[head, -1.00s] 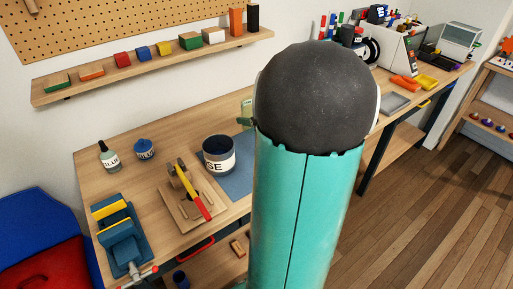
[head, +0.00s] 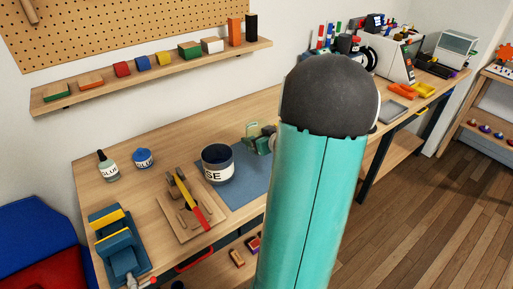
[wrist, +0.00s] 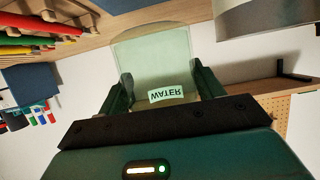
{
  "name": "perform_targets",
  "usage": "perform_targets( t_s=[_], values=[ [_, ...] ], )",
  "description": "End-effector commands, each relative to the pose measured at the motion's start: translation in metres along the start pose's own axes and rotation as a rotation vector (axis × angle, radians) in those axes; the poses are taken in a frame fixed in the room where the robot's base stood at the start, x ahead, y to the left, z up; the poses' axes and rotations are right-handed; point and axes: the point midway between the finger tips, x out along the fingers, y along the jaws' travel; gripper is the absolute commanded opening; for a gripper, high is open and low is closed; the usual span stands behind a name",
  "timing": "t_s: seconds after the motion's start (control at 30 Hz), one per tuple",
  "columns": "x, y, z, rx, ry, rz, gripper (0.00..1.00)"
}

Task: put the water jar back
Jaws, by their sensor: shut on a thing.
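The water jar (wrist: 155,55) is a pale, see-through greenish jar with a "WATER" label that reads upside down in the wrist view. My gripper (wrist: 166,88) is shut on it, with a dark green finger on each side. In the head view, part of a green shape beside my arm (head: 255,138) shows above the blue mat (head: 248,185); my big arm link hides most of the gripper and jar there. I cannot tell whether the jar touches the bench.
On the bench stand a dark pot labelled "SE" (head: 217,165), a wooden board with a red-and-yellow tool (head: 190,205), a blue vise (head: 120,245), a glue bottle (head: 108,168) and a blue glue pot (head: 143,158). A wall shelf (head: 150,80) holds blocks. A printer (head: 395,58) stands far right.

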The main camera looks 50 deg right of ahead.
Motion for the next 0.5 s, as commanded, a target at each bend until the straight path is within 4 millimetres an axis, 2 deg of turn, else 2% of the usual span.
perform_targets(
  t_s=[0.2,0.5],
  values=[
    [0.033,0.014,0.022,0.003,-0.001,-0.001,0.31],
    [0.053,0.022,0.034,0.001,0.000,0.000,0.31]
  ],
)
